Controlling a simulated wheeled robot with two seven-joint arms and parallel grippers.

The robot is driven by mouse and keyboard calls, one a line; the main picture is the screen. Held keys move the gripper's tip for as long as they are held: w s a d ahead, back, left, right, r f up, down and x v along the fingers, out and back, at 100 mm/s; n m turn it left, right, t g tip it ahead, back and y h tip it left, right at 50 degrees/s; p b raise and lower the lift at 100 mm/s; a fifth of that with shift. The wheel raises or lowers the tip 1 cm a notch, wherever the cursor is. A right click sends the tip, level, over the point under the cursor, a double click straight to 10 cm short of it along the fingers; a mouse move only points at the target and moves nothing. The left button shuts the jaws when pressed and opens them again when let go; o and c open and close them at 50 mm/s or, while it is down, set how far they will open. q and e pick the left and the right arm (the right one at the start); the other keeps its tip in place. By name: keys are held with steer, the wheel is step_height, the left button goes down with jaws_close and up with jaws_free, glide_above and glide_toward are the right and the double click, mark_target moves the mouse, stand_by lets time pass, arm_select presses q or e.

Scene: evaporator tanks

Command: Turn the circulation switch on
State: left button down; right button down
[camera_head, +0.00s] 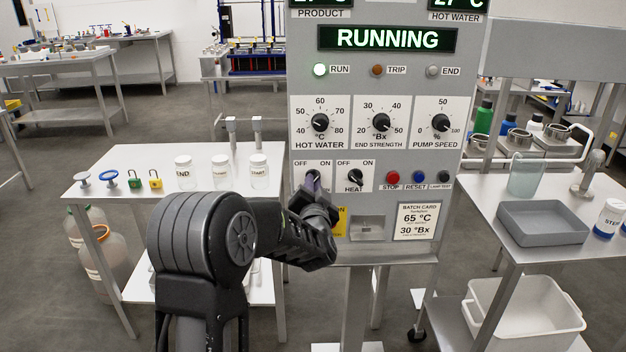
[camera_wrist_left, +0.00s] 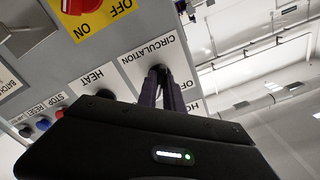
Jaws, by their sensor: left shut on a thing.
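The control panel (camera_head: 375,150) stands in the middle of the head view. The circulation switch (camera_wrist_left: 156,70) is a dark knob on its lower left, under OFF and ON marks. My left gripper (camera_head: 313,184) reaches it from the front and covers most of it and its label there. In the left wrist view the fingers (camera_wrist_left: 165,90) are close together on the circulation switch. Which way its pointer faces is hidden. The heat switch (camera_head: 355,177) is a black knob just to the right, apart from the fingers. My right gripper is in neither view.
Red stop (camera_head: 393,177) and blue reset (camera_head: 420,178) buttons sit right of the switches. A table with jars (camera_head: 220,172) stands left, another with a grey tray (camera_head: 543,223) right.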

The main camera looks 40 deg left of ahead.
arm_select(q)
steer(key=shift+m+p, duration=0.3)
steer(key=shift+m, duration=0.4)
steer(key=c, duration=1.5)
jaws_free()
steer(key=b+v, duration=0.1)
steer(key=v, duration=0.6)
steer(key=shift+s+d, duration=0.25)
steer(key=shift+s, duration=0.05)
